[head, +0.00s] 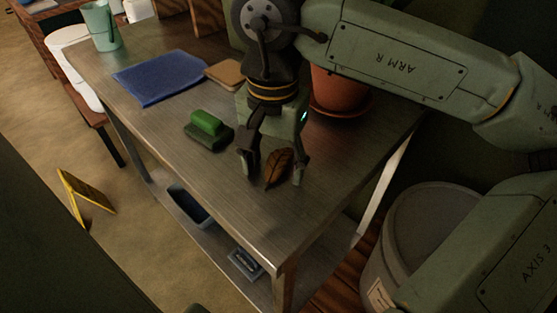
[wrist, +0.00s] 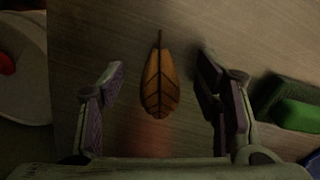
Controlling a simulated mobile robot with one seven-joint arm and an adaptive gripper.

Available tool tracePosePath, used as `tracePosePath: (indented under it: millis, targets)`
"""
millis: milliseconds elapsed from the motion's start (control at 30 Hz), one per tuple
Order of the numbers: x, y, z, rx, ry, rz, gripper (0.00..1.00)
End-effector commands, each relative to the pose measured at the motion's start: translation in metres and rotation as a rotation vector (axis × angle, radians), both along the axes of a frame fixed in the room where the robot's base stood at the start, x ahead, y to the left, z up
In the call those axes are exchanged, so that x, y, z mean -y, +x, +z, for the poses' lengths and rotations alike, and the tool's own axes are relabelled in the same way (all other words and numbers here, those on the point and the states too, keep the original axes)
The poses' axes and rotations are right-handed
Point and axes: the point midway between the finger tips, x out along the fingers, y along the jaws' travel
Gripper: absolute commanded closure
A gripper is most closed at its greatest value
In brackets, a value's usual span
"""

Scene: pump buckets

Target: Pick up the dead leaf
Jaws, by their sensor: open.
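The dead leaf (head: 279,167) is brown with dark veins and lies on the metal table (head: 190,178). In the wrist view the leaf (wrist: 160,82) sits between the two fingers, its stem pointing up in the picture. My gripper (head: 272,176) is open above the table with one finger on each side of the leaf. In the wrist view my gripper (wrist: 160,95) shows a gap between each finger and the leaf. Nothing is held. Whether the fingertips touch the table cannot be told.
A green scrub block (head: 208,129) stands left of my gripper; it also shows in the wrist view (wrist: 295,108). A terracotta pot (head: 340,92) on a saucer is behind right. A blue cloth (head: 160,78), a tan sponge (head: 226,74) and a green jug (head: 101,27) lie farther back.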

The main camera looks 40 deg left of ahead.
Motion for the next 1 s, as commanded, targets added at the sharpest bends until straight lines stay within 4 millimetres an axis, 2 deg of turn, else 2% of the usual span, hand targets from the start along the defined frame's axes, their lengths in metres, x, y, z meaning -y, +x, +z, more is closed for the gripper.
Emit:
tracePosePath:
  millis: [167, 633, 1000]
  targets:
    - [0.0, 0.0001, 0.0, 0.0, 0.0, -0.001, 0.43]
    - [0.0, 0.0001, 0.0003, 0.0, 0.0, -0.001, 0.74]
    - [0.0, 0.0002, 0.0009, 0.0, 0.0, -0.001, 0.74]
